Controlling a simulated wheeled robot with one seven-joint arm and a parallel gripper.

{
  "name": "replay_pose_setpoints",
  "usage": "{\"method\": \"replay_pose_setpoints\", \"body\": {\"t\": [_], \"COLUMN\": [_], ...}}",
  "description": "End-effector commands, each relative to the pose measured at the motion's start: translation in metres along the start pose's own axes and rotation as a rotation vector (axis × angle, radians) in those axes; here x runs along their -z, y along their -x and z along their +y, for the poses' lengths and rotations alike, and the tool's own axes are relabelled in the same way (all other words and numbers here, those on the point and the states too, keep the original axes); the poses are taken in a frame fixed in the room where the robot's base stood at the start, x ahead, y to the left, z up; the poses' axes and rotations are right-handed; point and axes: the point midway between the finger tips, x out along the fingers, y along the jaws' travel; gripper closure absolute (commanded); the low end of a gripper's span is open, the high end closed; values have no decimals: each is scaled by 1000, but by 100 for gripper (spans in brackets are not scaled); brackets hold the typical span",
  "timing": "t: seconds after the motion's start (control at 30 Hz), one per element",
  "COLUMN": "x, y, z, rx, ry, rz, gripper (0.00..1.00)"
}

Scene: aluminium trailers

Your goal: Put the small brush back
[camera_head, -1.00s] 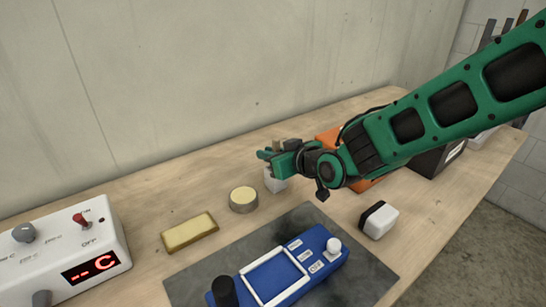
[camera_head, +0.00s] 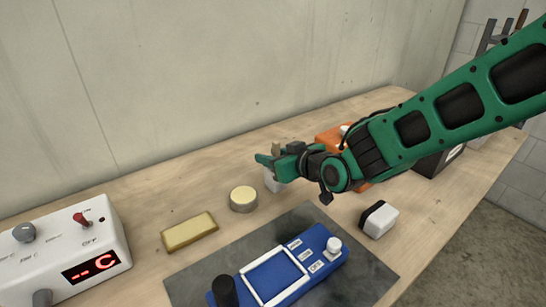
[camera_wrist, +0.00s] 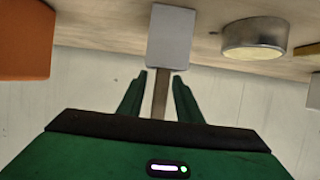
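A thin brown handle (camera_wrist: 160,95), apparently the small brush's, rises from a pale grey-white block (camera_wrist: 170,35) in the wrist view. Whether bristles sit inside the block cannot be seen. In the head view the handle's tip (camera_head: 277,147) shows above my gripper (camera_head: 267,161), and the block (camera_head: 271,182) is partly hidden below it. In the wrist view my gripper (camera_wrist: 160,76) is open, its two green fingers on either side of the handle with gaps visible.
A round tin (camera_head: 243,199) and a yellow sponge-like block (camera_head: 189,232) stand left of the pale block. An orange box (camera_head: 330,137) is behind my wrist. A blue device (camera_head: 280,272) on a dark mat (camera_head: 365,275), a black-and-white block (camera_head: 379,219) and a white control box (camera_head: 70,240) are nearer.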

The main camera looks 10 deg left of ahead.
Motion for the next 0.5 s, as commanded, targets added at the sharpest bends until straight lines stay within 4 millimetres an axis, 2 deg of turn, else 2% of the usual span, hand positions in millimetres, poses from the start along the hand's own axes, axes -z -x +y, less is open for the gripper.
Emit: {"method": "replay_pose_setpoints", "body": {"t": [0.3, 0.5], "x": [1, 1], "y": [56, 87], "z": [2, 2], "rx": [-4, -4], "ry": [0, 0], "rz": [2, 2], "gripper": [68, 68]}}
